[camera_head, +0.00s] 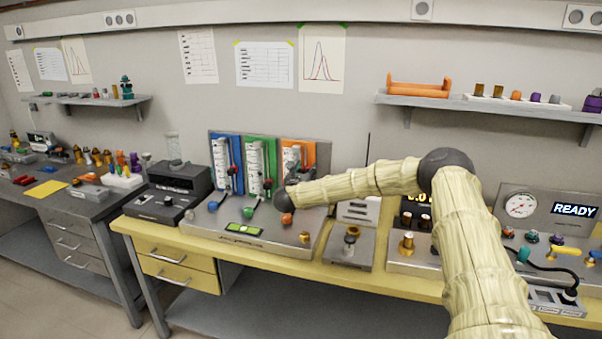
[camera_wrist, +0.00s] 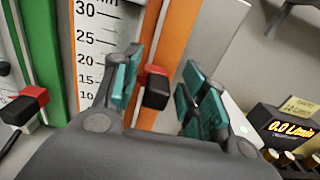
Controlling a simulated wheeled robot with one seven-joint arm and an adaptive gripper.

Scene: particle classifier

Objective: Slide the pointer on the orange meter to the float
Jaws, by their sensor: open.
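The orange meter (camera_head: 311,152) is the rightmost of three coloured meters on the back panel, partly hidden by my arm's end in the head view. In the wrist view its orange panel (camera_wrist: 178,22) and white scale (camera_wrist: 95,48), marked 10 to 30, stand close ahead. Its pointer, a block with a red top and black front (camera_wrist: 156,88), sits beside the scale's right edge. My gripper (camera_wrist: 160,88) is open, with one teal-padded finger on each side of the pointer; I cannot tell whether either touches it. I cannot make out the float.
The green meter (camera_wrist: 42,45) and its red-and-black pointer (camera_wrist: 24,104) are close on the left. A flow display reading 0.0 L/min (camera_wrist: 290,128) stands at the right. The blue meter (camera_head: 226,163) is farther left. Knobs and a small green display (camera_head: 243,229) are on the base below.

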